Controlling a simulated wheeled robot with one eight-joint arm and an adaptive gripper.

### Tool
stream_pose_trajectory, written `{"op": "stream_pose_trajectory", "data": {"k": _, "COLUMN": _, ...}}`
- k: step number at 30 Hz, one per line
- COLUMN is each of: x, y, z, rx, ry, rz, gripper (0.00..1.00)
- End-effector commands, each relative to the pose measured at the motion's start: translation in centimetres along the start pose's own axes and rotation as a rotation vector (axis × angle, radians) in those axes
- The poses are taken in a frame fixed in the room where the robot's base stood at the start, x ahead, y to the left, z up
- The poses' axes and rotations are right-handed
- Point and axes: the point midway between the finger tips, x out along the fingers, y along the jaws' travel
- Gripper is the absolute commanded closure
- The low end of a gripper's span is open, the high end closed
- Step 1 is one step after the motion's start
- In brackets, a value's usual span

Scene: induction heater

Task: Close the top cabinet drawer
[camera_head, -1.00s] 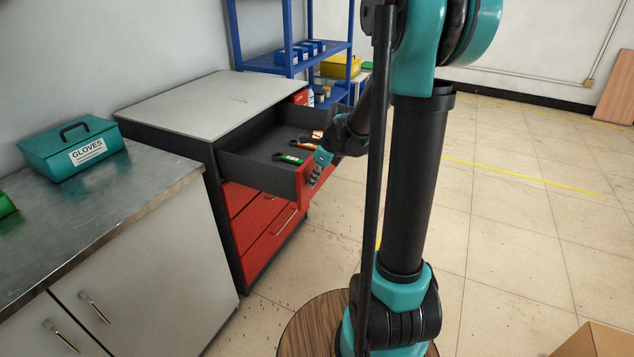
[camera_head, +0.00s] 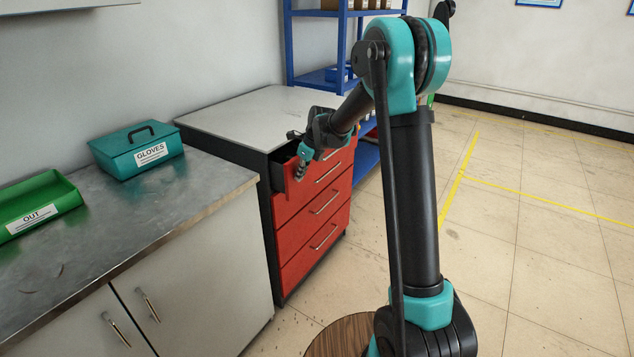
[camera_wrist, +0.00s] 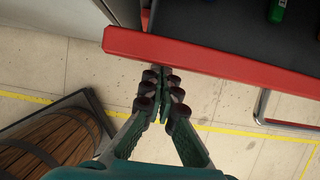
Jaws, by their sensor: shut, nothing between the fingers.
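The cabinet (camera_head: 250,115) has a pale top, dark sides and red drawer fronts with bar handles. The drawer's handle (camera_wrist: 288,120) shows at right. A green item (camera_wrist: 277,11) lies inside the drawer.
A metal-topped counter (camera_head: 120,210) is left of the cabinet, bearing a teal gloves box (camera_head: 138,150) and a green tray (camera_head: 38,205). A blue shelf (camera_head: 330,78) stands behind the cabinet. The floor (camera_head: 500,240) to the right is open.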

Motion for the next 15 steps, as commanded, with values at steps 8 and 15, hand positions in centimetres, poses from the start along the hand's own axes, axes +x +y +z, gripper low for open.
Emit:
{"op": "stream_pose_trajectory", "data": {"k": 8, "x": 2.1, "y": 0.0, "z": 5.2, "rx": -0.002, "ry": -0.001, "rz": 0.001, "gripper": 1.00}}
{"op": "stream_pose_trajectory", "data": {"k": 15, "x": 2.9, "y": 0.0, "z": 7.3, "rx": 0.000, "ry": 0.000, "rz": 0.001, "gripper": 1.00}}
